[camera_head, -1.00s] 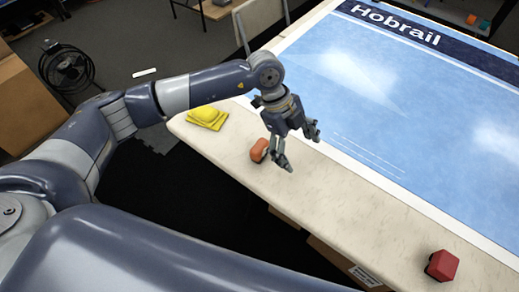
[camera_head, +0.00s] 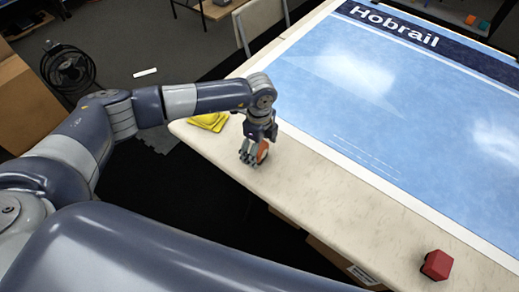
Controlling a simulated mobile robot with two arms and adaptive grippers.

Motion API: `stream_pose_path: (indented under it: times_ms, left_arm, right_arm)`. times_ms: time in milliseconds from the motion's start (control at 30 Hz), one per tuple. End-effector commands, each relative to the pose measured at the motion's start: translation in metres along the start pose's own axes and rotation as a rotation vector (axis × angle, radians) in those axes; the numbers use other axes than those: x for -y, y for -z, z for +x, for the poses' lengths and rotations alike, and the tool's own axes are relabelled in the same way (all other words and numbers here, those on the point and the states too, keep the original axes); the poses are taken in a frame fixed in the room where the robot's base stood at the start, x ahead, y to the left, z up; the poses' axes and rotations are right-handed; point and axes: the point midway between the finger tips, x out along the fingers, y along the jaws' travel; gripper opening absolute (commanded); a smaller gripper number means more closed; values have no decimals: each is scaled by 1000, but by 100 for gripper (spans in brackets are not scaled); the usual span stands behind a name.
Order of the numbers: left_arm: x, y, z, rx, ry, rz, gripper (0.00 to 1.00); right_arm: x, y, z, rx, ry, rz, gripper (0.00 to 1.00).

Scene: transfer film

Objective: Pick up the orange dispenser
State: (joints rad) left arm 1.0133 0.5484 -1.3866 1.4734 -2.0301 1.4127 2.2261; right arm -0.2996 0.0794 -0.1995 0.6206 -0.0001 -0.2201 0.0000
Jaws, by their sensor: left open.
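The orange dispenser (camera_head: 263,152) sits on the pale table top near its front edge. My left gripper (camera_head: 253,156) points down over it, with its fingers around or beside the dispenser. The fingers hide part of the dispenser, and I cannot tell whether they touch it. The left gripper is open. My right gripper does not show in the head view.
A yellow cloth (camera_head: 208,121) lies at the table's left corner, close to my left wrist. A red block-like object (camera_head: 436,265) stands near the front edge at the lower right. A large blue printed sheet (camera_head: 390,110) covers the rear. The table strip (camera_head: 335,195) between is clear.

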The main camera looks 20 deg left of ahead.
Motion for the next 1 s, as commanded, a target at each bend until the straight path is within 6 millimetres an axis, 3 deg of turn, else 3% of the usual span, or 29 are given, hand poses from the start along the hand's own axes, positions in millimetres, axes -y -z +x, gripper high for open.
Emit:
stream_pose_path:
  times_ms: [167, 400, 433, 633, 1000]
  left_arm:
    - [0, 0, 19, 0, 0, -2, 82]
    - [1, 0, 22, -1, 2, 0, 82]
    - [1, 0, 22, -1, 2, 0, 79]
    - [0, 0, 22, -1, 2, 0, 34]
    - [1, 0, 21, 0, 2, -1, 31]
  right_arm:
    - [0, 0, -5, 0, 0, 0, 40]
    - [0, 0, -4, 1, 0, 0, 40]
    - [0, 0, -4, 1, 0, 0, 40]
    - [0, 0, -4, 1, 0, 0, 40]
    - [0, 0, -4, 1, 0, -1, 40]
